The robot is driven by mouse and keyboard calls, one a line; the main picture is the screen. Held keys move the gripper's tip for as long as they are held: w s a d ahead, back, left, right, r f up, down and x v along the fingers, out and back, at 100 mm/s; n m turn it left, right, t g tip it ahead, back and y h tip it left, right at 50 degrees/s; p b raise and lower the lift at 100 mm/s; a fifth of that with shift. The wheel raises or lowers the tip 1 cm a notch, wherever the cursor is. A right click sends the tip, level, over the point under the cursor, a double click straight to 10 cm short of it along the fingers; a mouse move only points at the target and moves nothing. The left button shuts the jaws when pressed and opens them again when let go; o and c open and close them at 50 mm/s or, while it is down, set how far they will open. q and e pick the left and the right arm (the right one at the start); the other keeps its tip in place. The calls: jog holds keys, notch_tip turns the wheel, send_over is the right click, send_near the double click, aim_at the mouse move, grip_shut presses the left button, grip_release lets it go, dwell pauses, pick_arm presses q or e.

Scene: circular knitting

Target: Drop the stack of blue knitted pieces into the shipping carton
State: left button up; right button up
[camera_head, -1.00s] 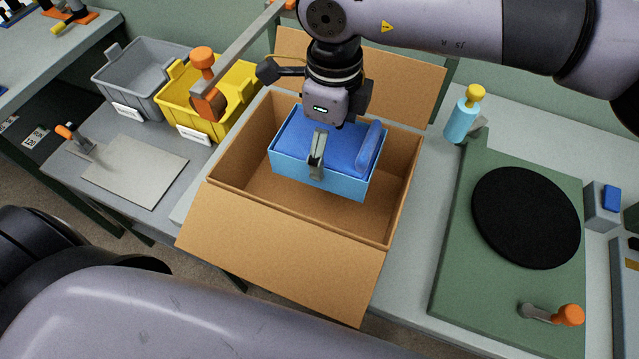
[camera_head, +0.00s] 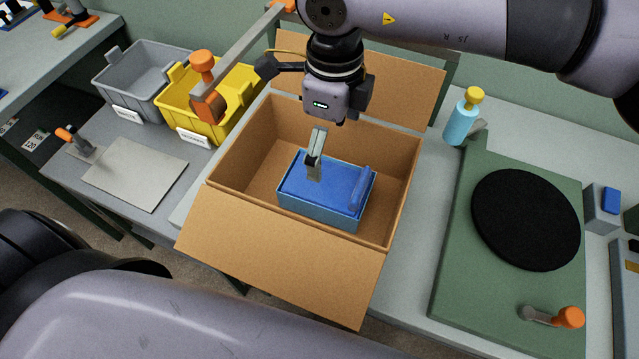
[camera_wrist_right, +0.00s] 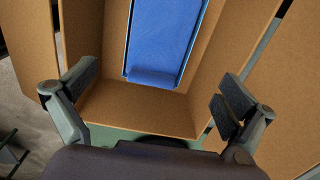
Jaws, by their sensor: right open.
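The stack of blue knitted pieces (camera_head: 335,188) is a box-shaped block with a blue top and lighter blue sides. It sits inside the open cardboard shipping carton (camera_head: 262,262), low between the walls. In the right wrist view the stack (camera_wrist_right: 163,38) lies beyond the fingers, apart from them. My right gripper (camera_head: 316,160) is above the stack inside the carton's opening. Its fingers are spread wide and hold nothing in the right wrist view (camera_wrist_right: 160,92). In the head view one finger overlaps the stack's far edge. My left gripper is out of view.
The carton's near and far flaps are folded outward. A yellow bin (camera_head: 192,118) and a grey bin (camera_head: 128,102) stand to its left. A green board with a black disc (camera_head: 525,220) and a blue bottle (camera_head: 458,128) are to its right. An orange-ended bar (camera_head: 238,58) stands near the carton's left.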

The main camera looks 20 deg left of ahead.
notch_tip(320, 180, up, 11)
dwell(0.3)
jog(key=shift+f, duration=0.1)
